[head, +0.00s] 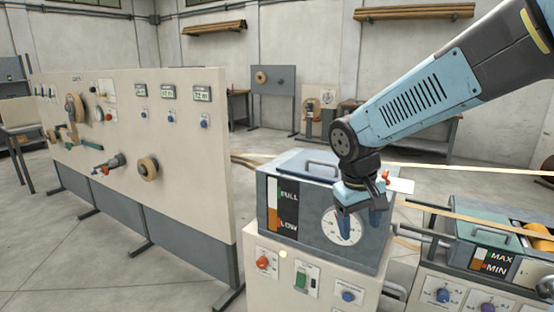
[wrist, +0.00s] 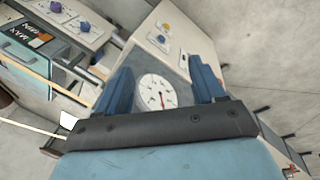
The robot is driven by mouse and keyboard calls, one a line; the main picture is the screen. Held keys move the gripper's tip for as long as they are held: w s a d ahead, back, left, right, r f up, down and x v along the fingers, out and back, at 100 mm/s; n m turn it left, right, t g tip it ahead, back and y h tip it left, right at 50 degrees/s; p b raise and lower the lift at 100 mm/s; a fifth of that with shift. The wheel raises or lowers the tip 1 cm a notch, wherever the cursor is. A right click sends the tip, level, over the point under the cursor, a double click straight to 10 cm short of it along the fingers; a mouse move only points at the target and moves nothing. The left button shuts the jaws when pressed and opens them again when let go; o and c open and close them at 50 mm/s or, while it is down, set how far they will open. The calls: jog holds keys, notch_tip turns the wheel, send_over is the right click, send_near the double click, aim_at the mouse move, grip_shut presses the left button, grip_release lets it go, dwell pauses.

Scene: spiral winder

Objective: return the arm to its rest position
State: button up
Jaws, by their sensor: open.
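My blue arm reaches in from the upper right in the head view. My gripper (head: 360,222) points down in front of the grey tank box with the FULL/LOW gauge (head: 284,205). Its two blue fingers are apart and stand before the round white dial (head: 341,226). In the wrist view the open fingers of my gripper (wrist: 163,92) frame the dial (wrist: 156,94), with nothing held between them. Whether the fingers touch the box cannot be told.
A cream panel (head: 190,140) with spools and displays stands at left. A red-orange knob (head: 263,263) and a green switch (head: 301,280) sit below the box. A second tank with a MAX/MIN gauge (head: 490,262) is at right. Pale strips run right past my gripper. Open floor lies at lower left.

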jog(key=s+d+r+m+t+y, duration=0.1)
jog(key=s+d+r+t, duration=0.1)
jog(key=s+r, duration=0.2)
jog(key=s+d+r+m+t+y, duration=0.1)
jog(key=s+d+r+m+t, duration=0.1)
jog(key=s, duration=0.4)
jog(key=shift+s+d+r, duration=0.15)
jog(key=shift+d+r, duration=0.6)
jog(key=shift+r, duration=0.45)
